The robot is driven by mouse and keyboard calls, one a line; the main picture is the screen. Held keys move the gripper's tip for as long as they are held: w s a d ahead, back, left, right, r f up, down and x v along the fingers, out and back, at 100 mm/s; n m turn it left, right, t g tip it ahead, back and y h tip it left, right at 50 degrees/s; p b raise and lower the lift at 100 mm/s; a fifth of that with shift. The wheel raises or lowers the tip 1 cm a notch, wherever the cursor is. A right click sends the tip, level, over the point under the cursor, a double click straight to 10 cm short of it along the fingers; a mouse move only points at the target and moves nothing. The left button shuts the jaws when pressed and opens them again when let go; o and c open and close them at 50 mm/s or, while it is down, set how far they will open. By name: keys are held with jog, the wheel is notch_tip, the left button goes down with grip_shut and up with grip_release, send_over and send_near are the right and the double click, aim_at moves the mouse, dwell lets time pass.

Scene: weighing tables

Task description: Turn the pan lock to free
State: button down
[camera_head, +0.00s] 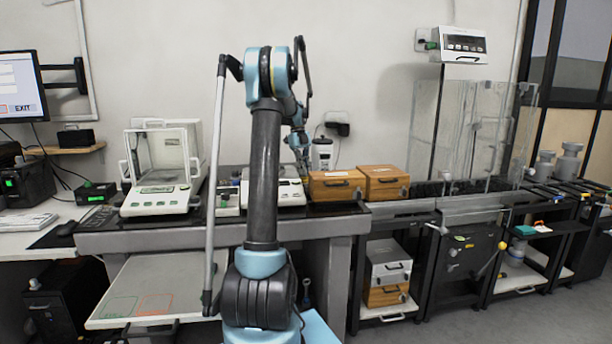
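My arm rises in the middle of the view, bends at the top and reaches down behind itself. My gripper (304,170) is small and far off, over the bench close to the left wooden box (337,185); I cannot tell whether it is open, shut or touching anything. I cannot make out for certain which part is the pan lock. A white balance (288,193) stands beside my gripper, partly hidden by my arm. Another balance (152,202) with a glass shield stands to the left. At right, a lever with a yellow knob (502,246) sits on a dark cabinet (466,262).
A second wooden box (385,182) stands right of the first. A large clear shield (470,130) stands on the right bench, with a display (459,45) above. A monitor (22,87) is at far left. Floor is free at lower right.

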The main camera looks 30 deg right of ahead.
jog(key=s+v, duration=0.1)
jog(key=v, duration=0.9)
jog(key=n+t, duration=0.8)
jog(key=n, duration=2.7)
send_near(307, 179)
jog(key=w+f, duration=0.6)
jog(key=shift+w+d+f, duration=0.1)
jog(key=shift+w+d, duration=0.15)
jog(key=shift+w, duration=0.15)
